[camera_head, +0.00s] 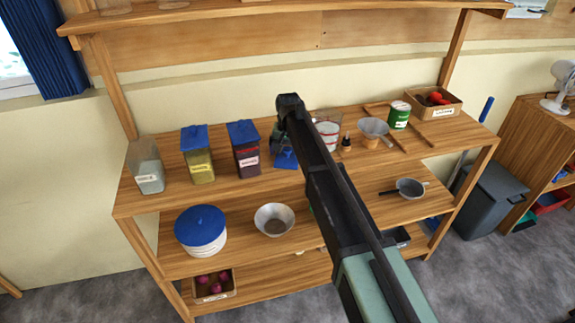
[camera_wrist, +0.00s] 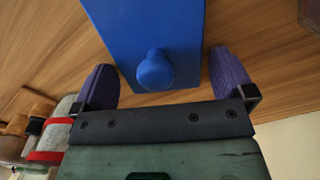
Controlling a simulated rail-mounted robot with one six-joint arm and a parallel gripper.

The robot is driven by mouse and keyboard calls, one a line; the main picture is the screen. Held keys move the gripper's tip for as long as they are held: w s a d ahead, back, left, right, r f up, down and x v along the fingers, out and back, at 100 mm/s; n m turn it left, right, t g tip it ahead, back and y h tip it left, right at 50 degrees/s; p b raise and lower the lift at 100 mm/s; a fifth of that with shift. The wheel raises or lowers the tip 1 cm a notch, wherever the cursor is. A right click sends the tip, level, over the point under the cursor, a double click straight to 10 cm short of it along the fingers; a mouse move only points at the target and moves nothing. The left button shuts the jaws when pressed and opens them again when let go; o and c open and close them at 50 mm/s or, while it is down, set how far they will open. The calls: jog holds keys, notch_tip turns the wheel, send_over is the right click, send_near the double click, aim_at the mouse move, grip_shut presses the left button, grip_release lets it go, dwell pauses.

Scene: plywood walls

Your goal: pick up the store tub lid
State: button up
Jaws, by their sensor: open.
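A flat blue lid (camera_head: 286,159) lies on the upper wooden shelf, partly hidden by my arm in the head view. In the wrist view the blue lid (camera_wrist: 146,30) is rectangular, with a round blue knob (camera_wrist: 153,70). My gripper (camera_wrist: 164,84) is open, with one purple finger on each side of the knob and visible gaps between. The fingers do not appear to touch the knob. In the head view the gripper itself is mostly hidden behind my arm. A grey-filled clear tub (camera_head: 148,172) without a lid stands at the shelf's left end.
A yellow-filled tub (camera_head: 199,165) and a dark tub (camera_head: 246,160), both with blue lids, stand left of the loose lid. A sieve (camera_head: 373,128), green can (camera_head: 399,118) and box (camera_head: 433,105) stand to the right. A round tub (camera_head: 201,238) is below.

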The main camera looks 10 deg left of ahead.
jog(key=shift+r, duration=0.15)
jog(key=c, duration=0.7)
jog(key=shift+r, duration=0.15)
notch_tip(320, 180, up, 20)
jog(key=p, duration=2)
jog(key=shift+c, duration=0.2)
jog(key=shift+d, duration=0.1)
jog(key=shift+w, duration=0.1)
